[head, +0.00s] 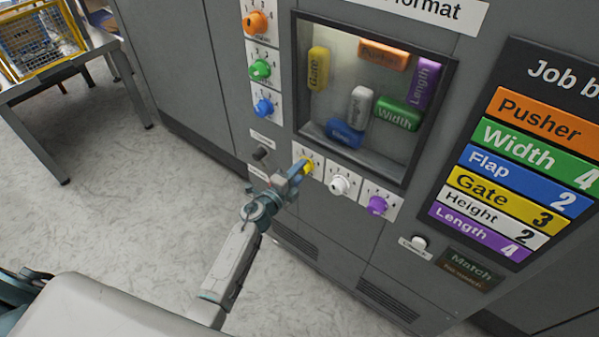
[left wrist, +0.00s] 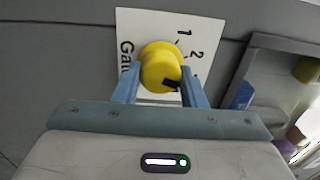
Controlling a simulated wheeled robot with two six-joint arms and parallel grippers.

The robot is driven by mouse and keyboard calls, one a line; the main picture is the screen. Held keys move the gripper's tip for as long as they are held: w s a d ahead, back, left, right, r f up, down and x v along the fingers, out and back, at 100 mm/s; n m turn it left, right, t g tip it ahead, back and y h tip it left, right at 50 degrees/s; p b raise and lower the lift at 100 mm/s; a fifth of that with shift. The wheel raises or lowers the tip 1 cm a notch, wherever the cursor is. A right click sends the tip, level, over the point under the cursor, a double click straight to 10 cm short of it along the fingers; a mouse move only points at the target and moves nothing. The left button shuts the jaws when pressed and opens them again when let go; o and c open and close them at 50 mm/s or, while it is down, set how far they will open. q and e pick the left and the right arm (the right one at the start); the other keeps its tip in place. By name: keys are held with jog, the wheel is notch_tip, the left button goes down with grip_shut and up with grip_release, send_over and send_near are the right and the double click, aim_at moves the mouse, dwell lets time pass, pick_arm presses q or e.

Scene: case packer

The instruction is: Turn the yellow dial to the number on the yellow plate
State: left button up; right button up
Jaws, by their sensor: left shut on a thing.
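The yellow dial (head: 307,166) sits on a white scale plate on the grey machine front, below the window. In the left wrist view the yellow dial (left wrist: 158,62) is between the two blue fingers of my left gripper (left wrist: 160,80), which is shut on it. The left gripper (head: 300,172) reaches it from below in the head view. The dial's black mark points to the lower right in the wrist view. Numbers 1 and 2 and the word Gate show; further numbers are hidden by a finger. The yellow plate (head: 488,197) reads Gate 3. My right gripper is out of view.
A white dial (head: 339,185) and a purple dial (head: 377,205) stand right of the yellow one. Orange, green and blue dials (head: 264,106) are above left. A black knob (head: 261,154) is close on the left. The floor (head: 110,210) is clear.

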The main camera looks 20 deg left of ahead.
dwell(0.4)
pick_arm(q)
jog(key=o, duration=1)
jog(key=b+v, duration=0.1)
jog(key=v, duration=1)
jog(key=shift+f, duration=0.1)
jog(key=s+a+f+n+g+y, duration=0.2)
jog(key=s+f+n, duration=0.25)
jog(key=f, duration=0.55)
jog(key=s+a+f+n+g+y, duration=0.25)
jog(key=s+f+n, duration=0.2)
jog(key=f, duration=0.65)
jog(key=s+a+f+n+g+y, duration=0.25)
jog(key=s+f, duration=0.25)
jog(key=f, duration=0.5)
jog(key=s+f+n+g, duration=0.3)
jog(key=s+f, duration=0.3)
jog(key=s, duration=0.5)
jog(key=s+a+f+n+g, duration=0.1)
jog(key=s+f+n+g, duration=0.2)
jog(key=s+f, duration=0.3)
jog(key=s+f+n+g, duration=0.3)
jog(key=s+f, duration=0.3)
jog(key=s, duration=1.1)
jog(key=shift+a+f+n, duration=0.2)
jog(key=shift+f+n, duration=0.1)
jog(key=shift+n, duration=0.15)
